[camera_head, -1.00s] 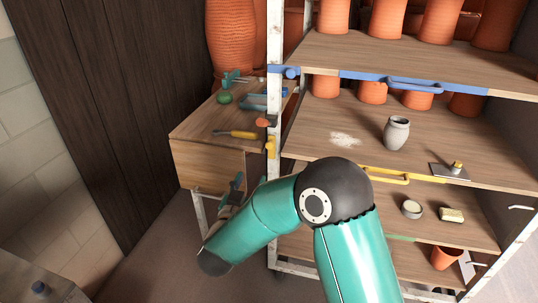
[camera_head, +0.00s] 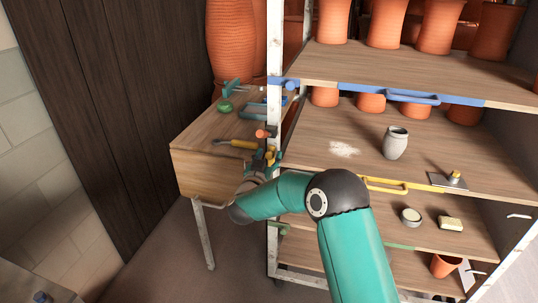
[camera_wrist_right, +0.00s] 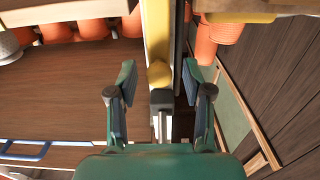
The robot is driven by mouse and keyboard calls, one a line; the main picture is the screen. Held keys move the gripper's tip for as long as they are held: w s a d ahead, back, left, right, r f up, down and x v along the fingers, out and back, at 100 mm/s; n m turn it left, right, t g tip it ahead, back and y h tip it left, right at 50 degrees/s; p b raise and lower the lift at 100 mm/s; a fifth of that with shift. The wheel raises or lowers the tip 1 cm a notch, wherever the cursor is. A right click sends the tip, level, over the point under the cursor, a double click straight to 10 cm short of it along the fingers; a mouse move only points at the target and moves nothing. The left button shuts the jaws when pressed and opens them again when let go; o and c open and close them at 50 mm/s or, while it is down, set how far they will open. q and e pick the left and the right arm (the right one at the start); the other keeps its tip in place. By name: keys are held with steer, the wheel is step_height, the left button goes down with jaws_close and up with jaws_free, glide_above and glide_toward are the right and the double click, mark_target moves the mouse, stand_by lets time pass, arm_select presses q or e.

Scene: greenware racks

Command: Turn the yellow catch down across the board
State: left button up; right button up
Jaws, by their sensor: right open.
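The yellow catch (camera_head: 270,154) is on the rack's front left post, at the left end of the board with the yellow front edge and yellow handle (camera_head: 385,188). My right gripper (camera_head: 264,160) is at the catch, partly hidden by its own wrist in the head view. In the right wrist view the yellow catch (camera_wrist_right: 159,75) lies between the open fingers of the gripper (camera_wrist_right: 157,78), with a gap on each side. A grey metal pin shows just below it. My left gripper is not in view.
A wooden side table (camera_head: 207,172) with tools stands left of the rack, close to my right gripper. A grey vase (camera_head: 395,142) stands on the yellow-edged board. A blue catch (camera_head: 291,85) sits higher on the post.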

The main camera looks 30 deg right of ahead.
steer(key=shift+w+d, duration=0.3)
steer(key=shift+d, duration=0.05)
jaws_close()
